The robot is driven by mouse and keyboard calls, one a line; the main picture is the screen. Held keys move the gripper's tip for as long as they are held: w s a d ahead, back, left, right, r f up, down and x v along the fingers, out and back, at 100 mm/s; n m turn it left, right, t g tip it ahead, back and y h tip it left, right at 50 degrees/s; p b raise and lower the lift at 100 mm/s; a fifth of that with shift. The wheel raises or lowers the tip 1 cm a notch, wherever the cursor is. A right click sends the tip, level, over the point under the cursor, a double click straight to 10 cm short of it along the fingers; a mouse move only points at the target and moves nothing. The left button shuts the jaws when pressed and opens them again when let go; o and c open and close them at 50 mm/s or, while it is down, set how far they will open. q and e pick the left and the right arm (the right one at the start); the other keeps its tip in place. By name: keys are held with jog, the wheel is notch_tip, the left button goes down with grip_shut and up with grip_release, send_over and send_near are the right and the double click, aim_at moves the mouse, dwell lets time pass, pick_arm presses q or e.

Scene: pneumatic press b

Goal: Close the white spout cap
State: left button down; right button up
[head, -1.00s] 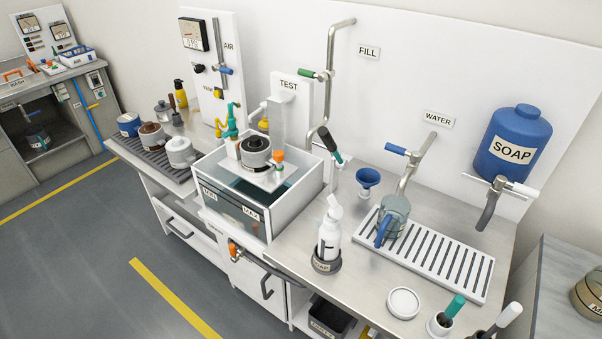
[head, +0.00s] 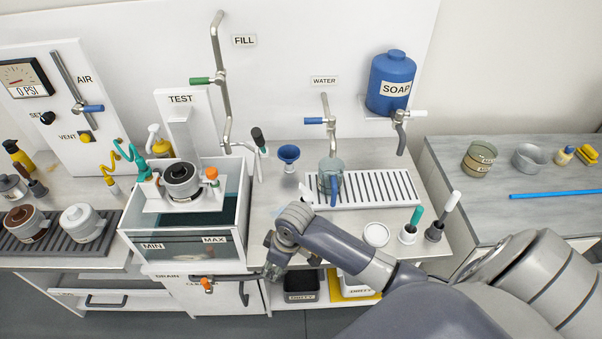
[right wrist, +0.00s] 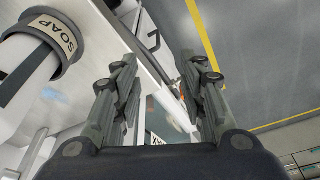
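The white soap bottle is mostly hidden behind my right arm in the head view. Only a small white piece at its top, which looks like the spout cap (head: 306,193), shows above my arm. In the right wrist view the white bottle (right wrist: 22,75) stands in a grey ring holder (right wrist: 70,45) labelled SOAP, left of my fingers. The cap itself is not clear there. My right gripper (head: 272,270) is at the counter's front edge; in the right wrist view its fingers (right wrist: 160,75) are spread and empty, apart from the bottle. My left gripper is not in view.
A glass pitcher (head: 330,180) stands on the slotted drain tray (head: 400,186) behind my right arm. A blue funnel (head: 288,154), a round white lid (head: 376,234) and two brushes in holders (head: 410,232) are nearby. A water tank (head: 190,248) stands to the left.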

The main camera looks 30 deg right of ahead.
aim_at(301, 185)
jog(key=w+d+r+n+g+h+p, duration=0.15)
jog(key=d+r, duration=0.25)
jog(key=r, duration=0.5)
jog(key=w+d+r+n, duration=0.1)
jog(key=w+d+r, duration=0.3)
jog(key=r, duration=0.6)
jog(key=w+d+r+n+g+p, duration=0.1)
jog(key=w+d+r+n, duration=0.1)
jog(key=d+r, duration=0.5)
jog(key=f+p, duration=0.1)
jog(key=f, duration=0.1)
jog(key=a+f+p, duration=0.1)
jog(key=f, duration=0.4)
jog(key=shift+s+a+f+p, duration=0.1)
jog(key=shift+s+a+p, duration=0.05)
jog(key=shift+a+p, duration=0.25)
jog(key=shift+f, duration=0.5)
grip_shut()
